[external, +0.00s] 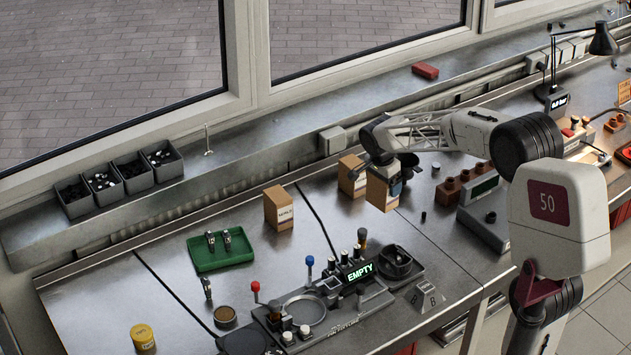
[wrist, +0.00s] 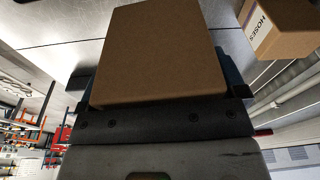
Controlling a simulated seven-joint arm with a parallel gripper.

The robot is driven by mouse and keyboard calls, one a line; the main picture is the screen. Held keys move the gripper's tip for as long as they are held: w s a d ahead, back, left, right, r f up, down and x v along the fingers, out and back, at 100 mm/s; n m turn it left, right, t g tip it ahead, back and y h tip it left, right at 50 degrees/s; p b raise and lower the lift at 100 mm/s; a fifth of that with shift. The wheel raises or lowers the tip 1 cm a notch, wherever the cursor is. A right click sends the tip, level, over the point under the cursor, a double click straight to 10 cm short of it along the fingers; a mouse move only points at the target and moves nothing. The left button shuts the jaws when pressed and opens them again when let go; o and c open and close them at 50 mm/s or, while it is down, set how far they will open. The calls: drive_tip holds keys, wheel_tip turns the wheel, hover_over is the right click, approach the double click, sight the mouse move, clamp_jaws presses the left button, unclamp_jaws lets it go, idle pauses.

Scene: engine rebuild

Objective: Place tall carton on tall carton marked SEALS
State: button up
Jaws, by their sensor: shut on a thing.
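My gripper (external: 390,180) is shut on a brown tall carton (external: 380,195), which hangs below the wrist over the back middle of the bench. The held carton (wrist: 158,55) fills the middle of the wrist view, between the fingers. Another tall carton (external: 351,176) stands just behind and left of it, partly hidden by my gripper. A third tall carton (external: 278,208) stands upright further left, with a white label too small to read surely. In the wrist view a carton marked HOSES (wrist: 283,27) shows at the upper right. I cannot read SEALS on any carton.
A green tray (external: 220,262) with small metal parts lies left of the cartons. A fixture with levers and an EMPTY display (external: 360,271) stands in front. A grey block with a green panel (external: 484,212) is at right. The bench around the left carton is mostly clear.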

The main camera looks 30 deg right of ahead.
drive_tip(key=w+a+r, duration=0.2)
drive_tip(key=a+r, duration=0.1)
drive_tip(key=a, duration=0.7)
drive_tip(key=w+a+r+m, duration=0.1)
drive_tip(key=w+a+r, duration=0.1)
drive_tip(key=a, duration=0.9)
drive_tip(key=shift+a+r, duration=0.15)
drive_tip(key=shift+r, duration=0.5)
drive_tip(key=shift+w, duration=0.1)
drive_tip(key=w+a+f, duration=0.1)
drive_tip(key=w+a, duration=0.1)
drive_tip(key=w, duration=1.3)
drive_tip(key=shift+w+a+f, duration=0.2)
drive_tip(key=shift+w+f, duration=0.05)
drive_tip(key=shift+w, duration=0.1)
drive_tip(key=shift+f, duration=1.8)
drive_tip(key=shift+f, duration=0.1)
